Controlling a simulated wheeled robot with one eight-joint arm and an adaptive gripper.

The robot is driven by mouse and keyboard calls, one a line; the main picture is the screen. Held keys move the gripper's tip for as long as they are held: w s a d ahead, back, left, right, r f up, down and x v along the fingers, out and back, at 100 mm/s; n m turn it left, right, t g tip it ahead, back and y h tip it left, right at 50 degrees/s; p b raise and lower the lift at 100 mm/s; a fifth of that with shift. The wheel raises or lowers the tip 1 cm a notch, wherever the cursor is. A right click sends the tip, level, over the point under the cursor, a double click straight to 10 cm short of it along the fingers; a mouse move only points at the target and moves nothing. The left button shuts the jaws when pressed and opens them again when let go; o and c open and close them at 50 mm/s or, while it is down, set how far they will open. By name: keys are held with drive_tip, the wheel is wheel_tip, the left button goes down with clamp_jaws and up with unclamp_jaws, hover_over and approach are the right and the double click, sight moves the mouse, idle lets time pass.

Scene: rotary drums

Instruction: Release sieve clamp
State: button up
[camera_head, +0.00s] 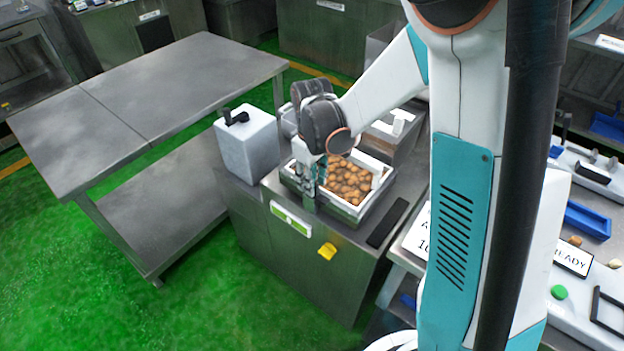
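A white-framed tray (357,212), which seems to be the sieve, sits on a steel cabinet and holds several brown round lumps (345,182). My gripper (307,200) points down at the tray's left front corner, very close to or touching its rim. The fingers are small and partly merged with the rim, so whether they are open or shut does not show. I cannot pick out the sieve clamp with certainty; it may be hidden behind the gripper. A yellow piece (327,250) sticks out of the cabinet's front, below the tray.
A light grey box with a black handle (235,118) stands left of the tray. A black bar (388,223) lies to its right. A steel table (140,95) is at left. A bench with blue trays (588,220) and a READY sign (572,256) is at right. Green floor is clear at front left.

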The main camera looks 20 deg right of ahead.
wheel_tip(320, 180, up, 12)
drive_tip(key=shift+f, duration=0.15)
idle(0.6)
drive_tip(key=s+r+m+t, duration=0.3)
drive_tip(key=s, duration=0.6)
drive_tip(key=s+d+r+m+t, duration=0.1)
drive_tip(key=s+r+m+t, duration=0.2)
drive_tip(key=s, duration=0.6)
drive_tip(key=shift+d+m+t, duration=0.3)
drive_tip(key=shift+t, duration=0.3)
